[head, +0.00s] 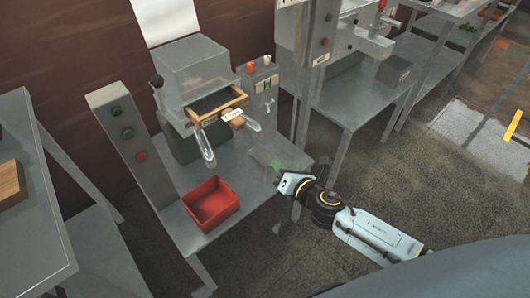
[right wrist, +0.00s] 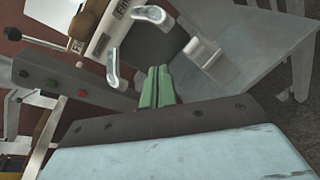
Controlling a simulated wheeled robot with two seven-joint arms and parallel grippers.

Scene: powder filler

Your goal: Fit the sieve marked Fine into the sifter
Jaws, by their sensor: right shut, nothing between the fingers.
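The sifter (head: 197,68) is a grey box-shaped machine on a metal table. A wooden-framed sieve (head: 232,105) with dark mesh sits in its front opening, and part of its frame and mesh shows outside. It has a small white label that I cannot read in the head view, and a round wooden knob (head: 237,122). Two silver clamp loops (head: 208,152) hang at the sifter's front, and they also show in the right wrist view (right wrist: 112,68). My right gripper (head: 275,165) is shut and empty, in front of the sifter and below the sieve; its green fingers show in the right wrist view (right wrist: 157,87). My left gripper is out of view.
A red bin (head: 211,204) stands on the table below the sifter. A post with buttons (head: 128,134) stands at the left. A side table (head: 50,225) with a wooden item (head: 10,182) is further left. A second machine bench (head: 350,105) is at the right, with open floor in front.

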